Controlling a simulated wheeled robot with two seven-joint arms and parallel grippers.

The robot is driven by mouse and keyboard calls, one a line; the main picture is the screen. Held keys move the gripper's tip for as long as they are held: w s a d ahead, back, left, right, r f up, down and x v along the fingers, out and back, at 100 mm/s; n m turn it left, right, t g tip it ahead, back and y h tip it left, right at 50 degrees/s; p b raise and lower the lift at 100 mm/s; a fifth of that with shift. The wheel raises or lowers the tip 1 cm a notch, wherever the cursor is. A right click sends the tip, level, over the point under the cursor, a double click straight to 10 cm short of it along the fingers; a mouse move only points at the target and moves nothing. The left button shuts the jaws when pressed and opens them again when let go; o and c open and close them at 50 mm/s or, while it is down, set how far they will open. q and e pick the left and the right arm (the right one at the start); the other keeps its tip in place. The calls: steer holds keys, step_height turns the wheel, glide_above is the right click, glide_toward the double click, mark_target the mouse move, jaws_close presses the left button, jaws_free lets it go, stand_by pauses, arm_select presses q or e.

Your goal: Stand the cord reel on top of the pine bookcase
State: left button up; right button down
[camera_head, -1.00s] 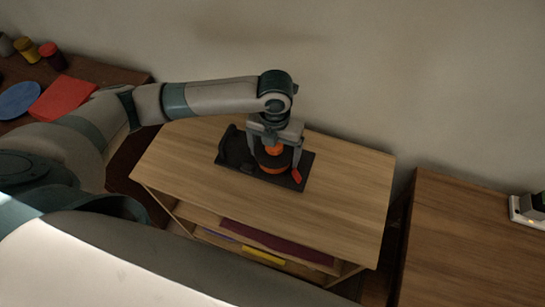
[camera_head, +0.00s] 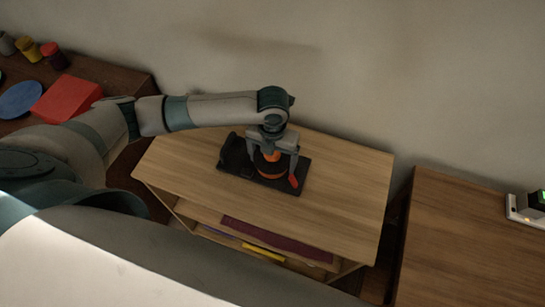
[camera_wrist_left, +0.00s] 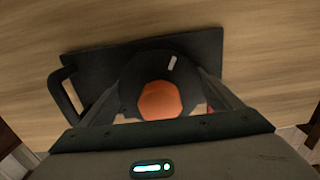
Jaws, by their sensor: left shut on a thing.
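The cord reel (camera_head: 268,168) has a dark round drum with an orange hub, which also shows in the wrist view (camera_wrist_left: 160,100). Under it is a flat dark rectangular plate (camera_head: 250,174), with a dark upright part at its left end. A red-orange piece sticks out near the right finger. My left gripper (camera_head: 272,160) points down and is shut on the reel, one finger on each side. Reel and plate are over the top of the pine bookcase (camera_head: 345,190), near its middle. I cannot tell whether the plate touches the wood. My right gripper is out of view.
Bare wood surrounds the plate on the bookcase top. The shelf below holds a dark red flat item (camera_head: 275,243) and a yellow one (camera_head: 263,252). A brown cabinet (camera_head: 465,240) stands at right. At left, a dark table holds a blue plate (camera_head: 20,99), a red item (camera_head: 66,97) and jars.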

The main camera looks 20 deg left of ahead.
arm_select(q)
steer(key=shift+f, duration=0.1)
steer(key=o, duration=1.3)
steer(key=shift+o, duration=0.2)
step_height(320, 180, up, 12)
steer(key=b, duration=0.2)
steer(key=shift+b, duration=0.3)
